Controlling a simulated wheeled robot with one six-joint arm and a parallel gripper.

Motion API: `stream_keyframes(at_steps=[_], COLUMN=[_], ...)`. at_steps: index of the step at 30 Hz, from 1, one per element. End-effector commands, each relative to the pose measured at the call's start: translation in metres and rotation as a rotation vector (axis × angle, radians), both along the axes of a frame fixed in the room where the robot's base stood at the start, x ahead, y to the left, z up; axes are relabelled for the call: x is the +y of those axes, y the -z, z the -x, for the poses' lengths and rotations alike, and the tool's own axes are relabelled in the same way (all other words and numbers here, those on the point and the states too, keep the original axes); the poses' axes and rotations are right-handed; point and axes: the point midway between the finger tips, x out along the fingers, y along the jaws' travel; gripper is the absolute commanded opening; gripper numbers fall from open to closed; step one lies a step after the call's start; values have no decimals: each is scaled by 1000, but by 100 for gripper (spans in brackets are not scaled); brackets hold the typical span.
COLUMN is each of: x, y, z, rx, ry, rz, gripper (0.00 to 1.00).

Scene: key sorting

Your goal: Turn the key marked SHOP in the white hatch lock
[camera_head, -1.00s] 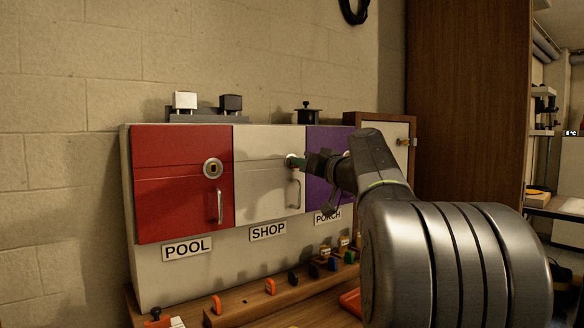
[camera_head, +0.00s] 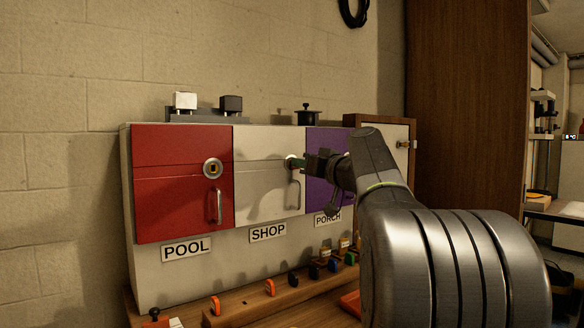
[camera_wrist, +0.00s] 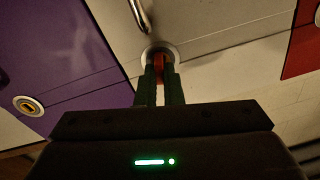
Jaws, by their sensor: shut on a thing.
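The white hatch (camera_head: 262,178) is the middle door, above the SHOP sign (camera_head: 268,232), and looks closed. Its round lock (camera_head: 290,162) is at the upper right of the door, partly covered by my gripper (camera_head: 299,163). In the wrist view the lock ring (camera_wrist: 146,54) is just ahead of the fingertips. My gripper, also in the wrist view (camera_wrist: 160,80), is shut on an orange-red key (camera_wrist: 158,64), whose front end is at the lock. How deep it sits is hidden, and no marking on it can be read.
The red POOL hatch (camera_head: 183,184) is to the left and the purple PORCH hatch (camera_head: 322,190) to the right. The white hatch's handle (camera_head: 295,191) hangs close below my gripper. A wooden key rack (camera_head: 250,303) with several coloured keys stands in front of the cabinet.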

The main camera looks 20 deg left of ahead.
Motion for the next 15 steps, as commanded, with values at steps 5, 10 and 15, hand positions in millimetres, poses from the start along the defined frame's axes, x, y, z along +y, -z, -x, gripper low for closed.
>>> stream_keyframes(at_steps=[5,10,15], x=[0,0,0], y=[2,2,1], z=[0,0,0], rx=[-32,-61,-93], ry=[1,1,1], rz=[19,37,55], gripper=[0,0,0])
